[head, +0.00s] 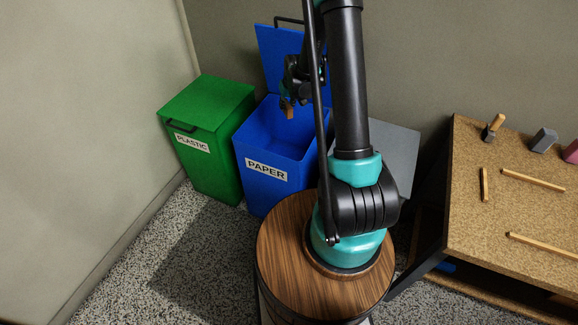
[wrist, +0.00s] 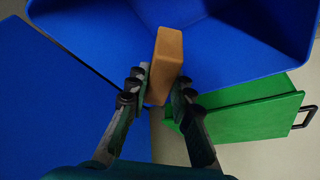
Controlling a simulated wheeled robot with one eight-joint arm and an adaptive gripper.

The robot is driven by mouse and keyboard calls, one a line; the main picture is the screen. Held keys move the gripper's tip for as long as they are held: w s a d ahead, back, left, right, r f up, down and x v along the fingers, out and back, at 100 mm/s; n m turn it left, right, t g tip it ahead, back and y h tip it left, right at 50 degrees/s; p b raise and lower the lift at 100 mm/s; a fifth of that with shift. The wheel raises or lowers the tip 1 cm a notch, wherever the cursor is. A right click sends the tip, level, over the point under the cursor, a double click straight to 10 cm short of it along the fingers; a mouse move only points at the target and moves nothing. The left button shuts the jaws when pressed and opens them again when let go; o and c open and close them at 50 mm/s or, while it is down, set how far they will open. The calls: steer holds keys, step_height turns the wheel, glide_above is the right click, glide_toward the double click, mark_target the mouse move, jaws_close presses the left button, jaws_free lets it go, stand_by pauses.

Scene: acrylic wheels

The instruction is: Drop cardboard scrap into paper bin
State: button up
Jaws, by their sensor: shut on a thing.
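The blue paper bin (head: 266,146) stands against the back wall, labelled PAPER, with its lid (head: 281,57) raised. My gripper (head: 289,98) is over the bin's open mouth. It is shut on a small brown cardboard scrap (head: 288,111), which hangs from the fingertips. In the wrist view the scrap (wrist: 165,62) is a tan block between the two fingers of my gripper (wrist: 158,90), with the blue bin's inside (wrist: 225,50) behind it. How deep the scrap sits relative to the bin's rim is hard to tell.
A green plastic bin (head: 207,105) with a shut lid stands to the left of the blue bin. A grey bin (head: 398,140) is partly hidden behind my arm. A cork-topped table (head: 510,205) with wooden sticks and blocks is at the right.

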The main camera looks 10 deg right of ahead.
steer(key=shift+f, duration=0.6)
steer(key=o, duration=0.9)
steer(key=shift+c, duration=0.2)
steer(key=shift+s+r, duration=0.1)
steer(key=v, duration=1.1)
steer(key=shift+r, duration=0.35)
steer(key=shift+s+d, duration=0.15)
